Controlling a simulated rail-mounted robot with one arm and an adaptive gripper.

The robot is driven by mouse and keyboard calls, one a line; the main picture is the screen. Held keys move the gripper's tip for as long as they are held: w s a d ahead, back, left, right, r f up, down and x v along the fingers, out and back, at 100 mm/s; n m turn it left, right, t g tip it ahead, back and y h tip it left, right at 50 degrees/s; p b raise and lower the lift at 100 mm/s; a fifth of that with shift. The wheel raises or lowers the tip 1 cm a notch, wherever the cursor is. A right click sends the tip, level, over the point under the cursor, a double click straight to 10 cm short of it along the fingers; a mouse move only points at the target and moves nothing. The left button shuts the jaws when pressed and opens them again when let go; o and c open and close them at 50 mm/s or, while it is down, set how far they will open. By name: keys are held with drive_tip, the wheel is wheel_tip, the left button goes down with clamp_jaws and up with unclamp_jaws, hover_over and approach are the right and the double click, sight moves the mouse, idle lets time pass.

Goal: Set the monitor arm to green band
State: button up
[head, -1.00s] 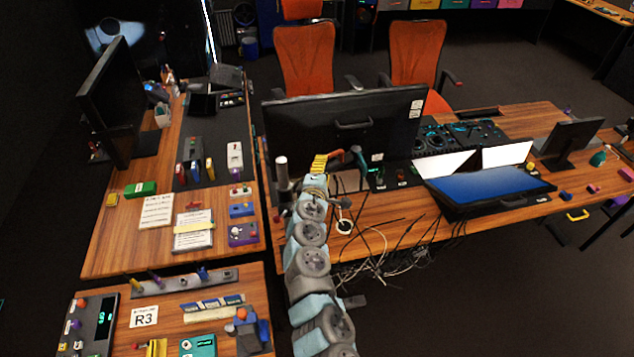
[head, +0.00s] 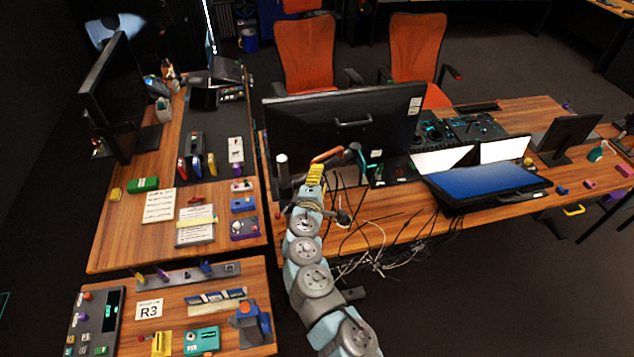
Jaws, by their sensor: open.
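The large dark monitor (head: 352,122) stands at the back of the centre desk, its rear face toward me.
Loose cables (head: 375,245) hang at the desk's front edge. A blue-screen display (head: 485,185) with white panels and a dark control panel (head: 462,130) are to the right. The left desk holds a keyboard-sized dark mat, papers (head: 195,228) and small controls. Orange chairs (head: 305,55) stand behind.

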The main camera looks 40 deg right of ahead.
drive_tip(key=shift+p+v, duration=0.4)
drive_tip(key=shift+v, duration=1.05)
